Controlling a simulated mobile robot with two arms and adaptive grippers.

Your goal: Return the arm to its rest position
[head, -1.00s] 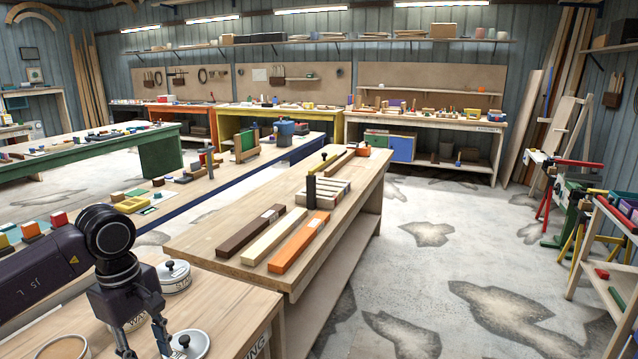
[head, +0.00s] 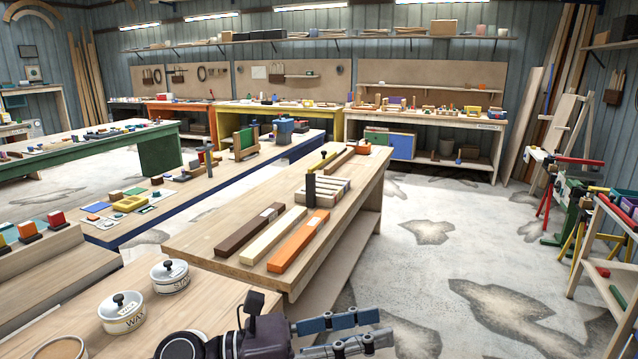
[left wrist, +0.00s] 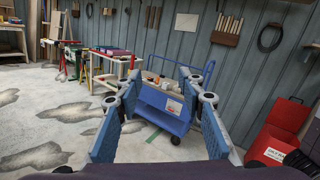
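My left gripper (head: 383,328) is at the bottom edge of the head view, its fingers pointing right, past the near bench's right end. It is open and empty. In the left wrist view its two blue fingers (left wrist: 160,85) stand apart with nothing between them. The WAX pot (head: 122,318) stands on the near bench with a knobbed lid on it. A second lidded pot (head: 170,277) stands behind it. My right gripper is not in view.
The near bench (head: 222,298) has an open round container (head: 62,348) at lower left. The middle bench (head: 205,232) holds long wooden bars. Open floor (head: 430,290) lies to the right. The left wrist view shows a blue cart (left wrist: 165,110) and a red bin (left wrist: 275,140).

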